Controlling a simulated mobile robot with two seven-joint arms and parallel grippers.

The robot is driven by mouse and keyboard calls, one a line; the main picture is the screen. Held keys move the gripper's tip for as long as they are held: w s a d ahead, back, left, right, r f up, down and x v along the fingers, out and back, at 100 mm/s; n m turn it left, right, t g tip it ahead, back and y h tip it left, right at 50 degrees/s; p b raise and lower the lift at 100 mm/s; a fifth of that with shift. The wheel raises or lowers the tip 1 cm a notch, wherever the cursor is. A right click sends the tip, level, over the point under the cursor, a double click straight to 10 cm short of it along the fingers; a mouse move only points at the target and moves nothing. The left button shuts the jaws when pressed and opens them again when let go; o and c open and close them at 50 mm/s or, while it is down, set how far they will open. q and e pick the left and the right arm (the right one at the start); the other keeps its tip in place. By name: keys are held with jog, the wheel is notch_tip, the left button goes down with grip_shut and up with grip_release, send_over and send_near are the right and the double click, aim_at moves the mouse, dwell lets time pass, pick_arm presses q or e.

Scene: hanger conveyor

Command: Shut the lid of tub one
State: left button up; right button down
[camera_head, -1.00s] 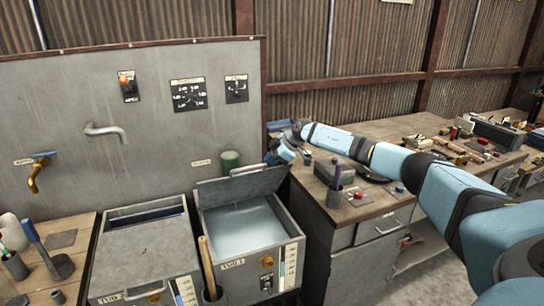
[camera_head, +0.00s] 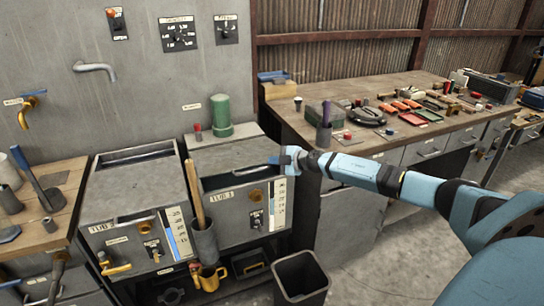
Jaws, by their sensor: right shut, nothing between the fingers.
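Tub one (camera_head: 228,215) is the grey metal box on the right of the pair, with a "TUB 1" label on its front. Its grey lid (camera_head: 228,156) lies down over the top and hides the water. A dark strip shows between the lid's front edge and the tub's front rim, so I cannot tell whether it sits fully flush. My right gripper (camera_head: 280,159) is shut and empty at the front right corner of the lid; whether it touches is unclear. My left gripper is not in view.
A second tub (camera_head: 137,200) stands to the left, with a wooden-handled tool (camera_head: 193,190) in a holder between them. A green cylinder (camera_head: 221,115) stands behind the lid. A cluttered workbench (camera_head: 350,143) is right.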

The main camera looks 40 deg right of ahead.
jog(key=shift+n+t, duration=0.4)
jog(key=shift+t, duration=0.2)
jog(key=f+b, duration=0.1)
jog(key=f, duration=0.1)
jog(key=f+b, duration=0.2)
jog(key=s+f+b, duration=0.1)
jog(key=f, duration=0.1)
jog(key=shift+a+f+b, duration=0.15)
jog(key=shift+b, duration=0.2)
jog(key=shift+s+f+b, duration=0.1)
jog(key=shift+f+b, duration=0.8)
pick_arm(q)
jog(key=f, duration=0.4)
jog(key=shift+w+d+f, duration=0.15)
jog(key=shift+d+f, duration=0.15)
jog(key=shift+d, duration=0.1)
pick_arm(e)
jog(key=shift+a+f, duration=0.1)
jog(key=shift+f, duration=0.05)
jog(key=shift+s, duration=0.1)
